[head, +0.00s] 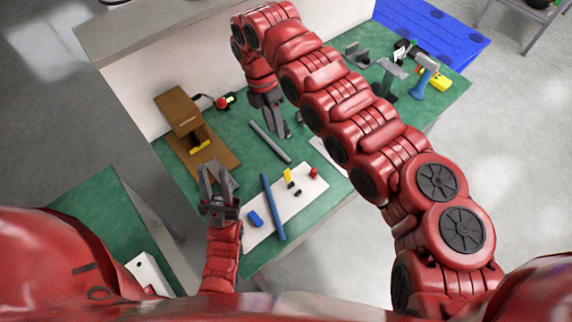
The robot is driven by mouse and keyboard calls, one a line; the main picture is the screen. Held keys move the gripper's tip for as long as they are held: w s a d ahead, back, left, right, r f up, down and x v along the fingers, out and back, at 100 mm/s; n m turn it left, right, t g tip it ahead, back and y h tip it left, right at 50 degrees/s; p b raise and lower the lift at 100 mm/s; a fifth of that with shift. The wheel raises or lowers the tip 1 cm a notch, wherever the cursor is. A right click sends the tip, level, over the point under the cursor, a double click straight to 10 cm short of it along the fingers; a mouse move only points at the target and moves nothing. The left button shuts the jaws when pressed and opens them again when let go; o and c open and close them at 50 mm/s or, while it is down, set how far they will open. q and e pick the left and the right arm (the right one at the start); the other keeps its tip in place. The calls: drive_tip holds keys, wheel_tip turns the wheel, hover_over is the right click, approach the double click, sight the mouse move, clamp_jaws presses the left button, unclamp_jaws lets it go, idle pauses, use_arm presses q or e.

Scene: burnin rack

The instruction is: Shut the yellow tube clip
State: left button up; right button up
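Two small yellow pieces could be the tube clip, and I cannot tell which. One yellow piece (200,147) is low on the front of a brown wooden stand (180,113). The other yellow piece (287,175) is on a white board (291,206), beside small black parts. Both are too small to show whether they are open. My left gripper (216,168) is open and empty, in front of the wooden stand and left of the board. My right gripper (280,134) points down over the bench, right of the stand; its finger gap is unclear.
A grey bar (270,142) lies on the green bench. A blue bar (272,207), blue block (255,218) and red piece (313,172) are on the board. A red-topped device (221,102) is behind the stand. Tools, including a blue-handled one (423,78), are at the far right.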

sight(287, 176)
drive_tip(key=p+x, duration=0.4)
drive_tip(key=x, duration=1.2)
drive_tip(key=shift+s+d+f, duration=0.1)
drive_tip(key=shift+s+f, duration=0.1)
drive_tip(key=shift+f+p, duration=0.3)
drive_tip(key=shift+f, duration=0.15)
clamp_jaws()
